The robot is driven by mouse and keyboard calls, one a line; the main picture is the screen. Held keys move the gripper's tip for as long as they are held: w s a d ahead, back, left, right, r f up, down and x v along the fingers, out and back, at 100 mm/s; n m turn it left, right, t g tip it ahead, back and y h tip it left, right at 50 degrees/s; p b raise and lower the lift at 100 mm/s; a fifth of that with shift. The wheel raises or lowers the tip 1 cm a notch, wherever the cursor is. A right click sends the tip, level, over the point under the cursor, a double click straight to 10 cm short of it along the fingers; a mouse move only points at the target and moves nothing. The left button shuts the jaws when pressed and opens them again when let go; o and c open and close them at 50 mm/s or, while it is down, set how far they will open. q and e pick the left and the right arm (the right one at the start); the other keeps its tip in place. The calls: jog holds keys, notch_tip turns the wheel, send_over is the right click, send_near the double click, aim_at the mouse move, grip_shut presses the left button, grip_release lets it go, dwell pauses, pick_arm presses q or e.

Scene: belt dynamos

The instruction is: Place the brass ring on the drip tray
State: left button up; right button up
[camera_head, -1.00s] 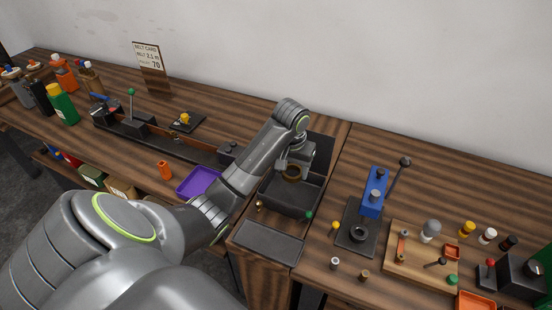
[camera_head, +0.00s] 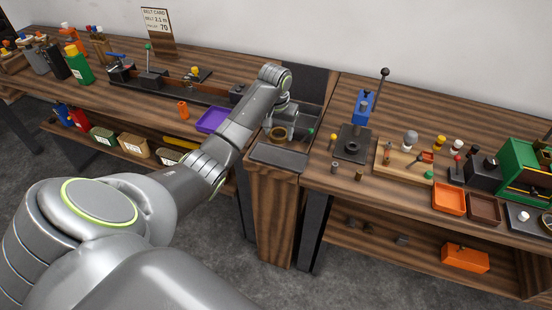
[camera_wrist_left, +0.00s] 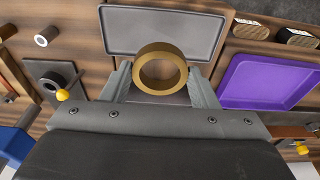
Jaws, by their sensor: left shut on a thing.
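The brass ring (camera_wrist_left: 140,69) is held between the fingers of my left gripper (camera_wrist_left: 160,78) in the left wrist view, its hole facing the camera. In the head view my left gripper (camera_head: 280,124) reaches down with the ring (camera_head: 278,138) just behind the drip tray. The drip tray (camera_head: 280,157) is a flat, dark grey, shallow tray at the front of the bench. It also shows, empty, beyond the ring in the left wrist view (camera_wrist_left: 120,35). The ring's height over the bench is hard to tell. My right gripper is not in view.
A purple tray (camera_head: 212,121) lies to the left. A blue lever press (camera_head: 355,115) stands to the right, with a wooden board (camera_head: 395,165) of small parts beyond. A dark box partly hidden by my gripper is behind the drip tray. An orange tray (camera_head: 449,199) is farther right.

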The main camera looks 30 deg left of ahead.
pick_arm(q)
send_over(279, 157)
notch_tip(279, 157, down, 5)
jog(key=shift+s+r+p, duration=0.1)
jog(key=shift+p, duration=0.25)
jog(key=f, duration=0.3)
jog(key=shift+s+f, duration=0.2)
jog(key=shift+f, duration=0.05)
jog(key=shift+w+f, duration=0.1)
jog(key=shift+f, duration=0.15)
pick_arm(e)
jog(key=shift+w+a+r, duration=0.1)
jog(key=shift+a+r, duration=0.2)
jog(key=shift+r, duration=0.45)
pick_arm(q)
jog(key=shift+f, duration=0.15)
jog(key=o, duration=1.1)
jog(key=shift+c, duration=0.2)
notch_tip(279, 157, up, 12)
jog(key=s, duration=0.1)
jog(key=shift+s+d+b, duration=0.25)
jog(key=shift+s+b, duration=0.1)
jog(key=shift+s, duration=0.05)
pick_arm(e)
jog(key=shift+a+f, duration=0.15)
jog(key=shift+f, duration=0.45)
